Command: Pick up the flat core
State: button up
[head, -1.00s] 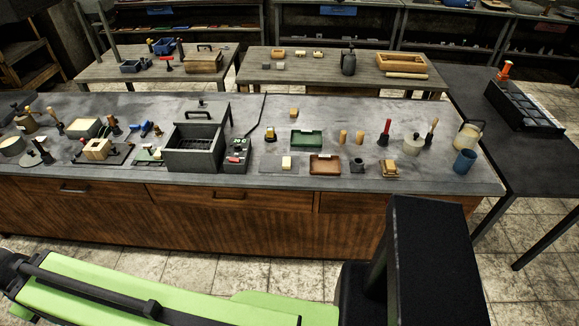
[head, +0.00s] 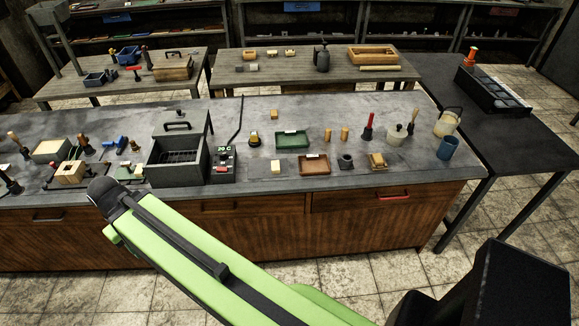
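I cannot tell for sure which thing is the flat core. On the long grey bench, a small cream block (head: 276,168) lies on a thin grey plate near the front edge. A small tan block (head: 274,115) lies further back. Two short tan cylinders (head: 337,134) stand upright right of the green tray (head: 292,139). A brown tray (head: 313,164) lies nearer the front edge. My green arm reaches up from the bottom toward the bench's front left. My gripper does not show in this view.
A dark open-topped metal box (head: 179,162) stands mid-bench beside a control unit (head: 223,165) with a display. A blue cup (head: 447,148) and a pale pail (head: 447,121) stand at the right end. Tiled floor (head: 370,285) is clear before the bench.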

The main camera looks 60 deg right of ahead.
aim_at(276, 168)
jog(key=i, duration=1)
